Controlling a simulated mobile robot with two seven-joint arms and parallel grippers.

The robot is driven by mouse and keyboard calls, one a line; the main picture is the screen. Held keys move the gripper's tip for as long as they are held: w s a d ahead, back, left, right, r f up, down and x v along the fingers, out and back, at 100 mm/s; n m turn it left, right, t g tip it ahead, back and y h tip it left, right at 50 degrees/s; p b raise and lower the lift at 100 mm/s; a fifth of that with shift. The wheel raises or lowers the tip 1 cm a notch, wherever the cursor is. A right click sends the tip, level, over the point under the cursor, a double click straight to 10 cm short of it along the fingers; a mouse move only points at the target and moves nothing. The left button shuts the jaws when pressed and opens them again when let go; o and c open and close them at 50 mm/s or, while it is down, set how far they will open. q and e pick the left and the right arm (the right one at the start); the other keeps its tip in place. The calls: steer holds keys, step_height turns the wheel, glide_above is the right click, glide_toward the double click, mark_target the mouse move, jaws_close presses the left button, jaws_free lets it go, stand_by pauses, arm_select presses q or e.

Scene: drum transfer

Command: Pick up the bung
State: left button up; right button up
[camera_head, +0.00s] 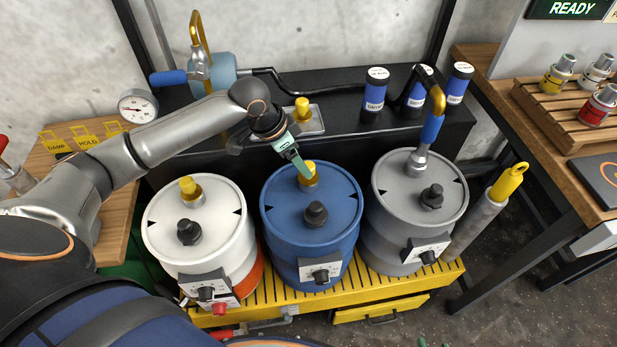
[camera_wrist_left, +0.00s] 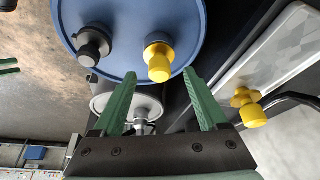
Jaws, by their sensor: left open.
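A yellow bung (camera_head: 308,172) stands upright in the lid of the blue drum (camera_head: 290,205). In the left wrist view the bung (camera_wrist_left: 158,62) shows just past the fingertips, near the lid's rim. My left gripper (camera_head: 303,170) is open at this bung, with its green fingers partly in front of it. In its own view the left gripper (camera_wrist_left: 159,75) has one finger to each side of the bung; I cannot tell whether they touch it. What seem to be my right gripper's green fingertips (camera_head: 433,343) show apart at the bottom edge of the head view.
A white drum (camera_head: 160,225) with another yellow bung (camera_head: 190,188) stands left, and a grey drum (camera_head: 395,225) with a blue-handled pipe stands right. Another yellow piece (camera_head: 302,108) sits on a metal tray (camera_head: 317,125) behind. A black cap (camera_head: 316,214) rises from the blue lid.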

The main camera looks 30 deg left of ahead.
mark_target(308, 165)
arm_select(q)
steer(key=x, duration=0.4)
steer(key=shift+w+d+r, duration=0.2)
steer(key=shift+w+d, duration=0.1)
steer(key=shift+w+f+b, duration=0.2)
steer(key=shift+f+b, duration=0.1)
steer(key=shift+f, duration=0.2)
steer(key=shift+c, duration=0.4)
jaws_close()
